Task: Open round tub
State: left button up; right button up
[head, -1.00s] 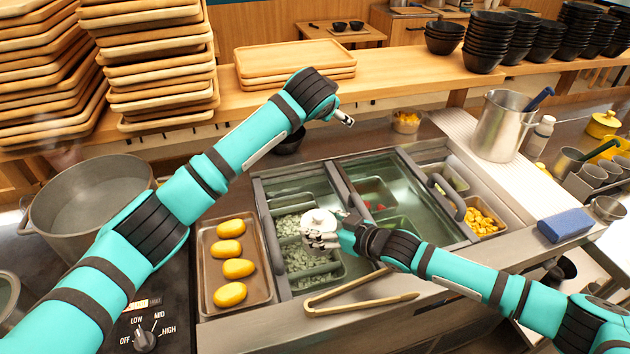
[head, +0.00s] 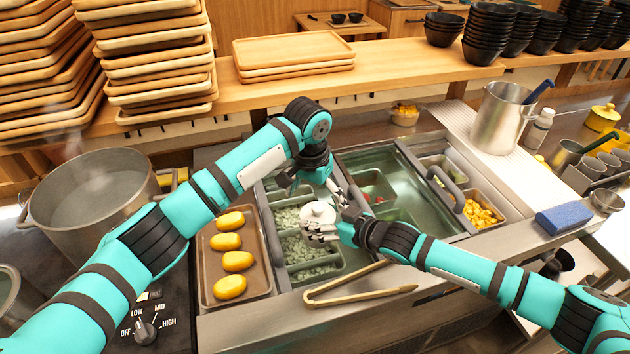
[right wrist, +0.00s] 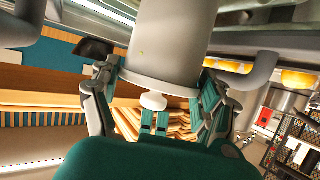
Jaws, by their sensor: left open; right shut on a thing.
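A small white round tub with a knobbed lid (head: 318,211) is held above the sunken pans in the head view. My right gripper (head: 320,238) is shut on its side. In the right wrist view a pale grey rounded body (right wrist: 172,40) with a white knob (right wrist: 153,102) lies between my right fingers. My left gripper (head: 336,190) is open, close above and to the right of the tub. Whether it touches the tub or my right gripper, I cannot tell. My left wrist hides part of the pans behind it.
Wooden tongs (head: 360,292) lie on the counter's front edge. A tray (head: 207,275) of several yellow oval pieces stands left of the pans, beside a steaming pot (head: 45,215). Stacked wooden trays (head: 155,60) and black bowls (head: 487,35) line the back shelf.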

aim_at(319, 208)
pick_arm(q)
jog(key=shift+w+d+f, duration=0.1)
jog(key=shift+w+f, duration=0.1)
jog(key=shift+f, duration=0.95)
jog(key=shift+w+d+f, duration=0.1)
jog(key=shift+w+f, duration=0.05)
jog(key=shift+f, duration=1)
jog(key=c, duration=1.3)
jog(key=shift+s, duration=0.2)
jog(key=c, duration=0.7)
pick_arm(e)
jog(key=shift+a+r, duration=0.1)
jog(key=shift+a, duration=0.05)
pick_arm(q)
jog(key=shift+f, duration=0.2)
grip_shut()
pick_arm(e)
jog(key=shift+s, duration=0.1)
pick_arm(q)
jog(key=shift+d+r, duration=0.1)
jog(key=shift+r, duration=0.15)
pick_arm(e)
jog(key=shift+r, duration=0.1)
